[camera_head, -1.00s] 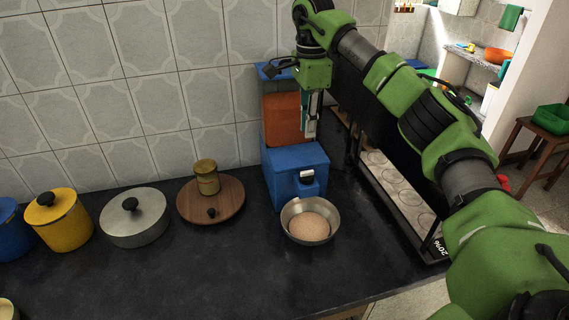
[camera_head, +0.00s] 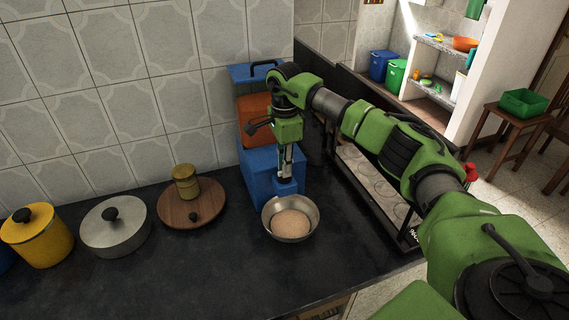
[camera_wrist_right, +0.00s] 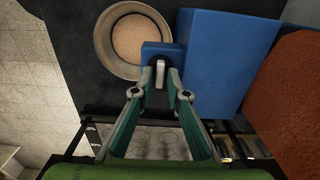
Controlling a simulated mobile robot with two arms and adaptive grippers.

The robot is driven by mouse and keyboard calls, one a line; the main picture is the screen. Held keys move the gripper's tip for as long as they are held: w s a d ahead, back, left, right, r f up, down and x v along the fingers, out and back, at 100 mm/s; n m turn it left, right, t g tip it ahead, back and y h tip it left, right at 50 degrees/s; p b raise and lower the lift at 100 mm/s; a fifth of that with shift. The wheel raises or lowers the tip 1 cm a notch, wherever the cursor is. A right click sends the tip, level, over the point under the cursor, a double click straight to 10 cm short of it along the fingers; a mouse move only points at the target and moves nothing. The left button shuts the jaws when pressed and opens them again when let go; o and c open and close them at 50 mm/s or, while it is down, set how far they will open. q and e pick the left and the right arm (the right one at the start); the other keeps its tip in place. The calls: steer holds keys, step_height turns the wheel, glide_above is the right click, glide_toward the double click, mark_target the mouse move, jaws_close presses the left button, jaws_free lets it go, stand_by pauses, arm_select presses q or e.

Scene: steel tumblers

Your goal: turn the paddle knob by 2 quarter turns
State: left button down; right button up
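The blue dispenser (camera_head: 258,172) with its orange middle part (camera_head: 252,112) stands against the tiled wall. Its small paddle knob (camera_wrist_right: 160,72) shows white and dark on the blue front block in the right wrist view; in the head view my gripper covers it. My right gripper (camera_wrist_right: 160,76) has one fingertip on each side of the knob, with a narrow gap that seems to remain. I cannot tell whether the fingers touch it. In the head view this gripper (camera_head: 286,176) points down at the dispenser's front. My left gripper is not in view.
A metal bowl (camera_head: 271,229) of tan grain stands under the dispenser's front. A round wooden board (camera_head: 172,211) with a brass jar (camera_head: 186,181), a grey lidded pot (camera_head: 116,240) and a yellow canister (camera_head: 42,247) stand left. A black rack (camera_head: 352,165) stands right. The front counter is clear.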

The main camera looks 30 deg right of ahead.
steer(key=shift+f, duration=0.2)
jaws_close()
steer(key=shift+m, duration=0.3)
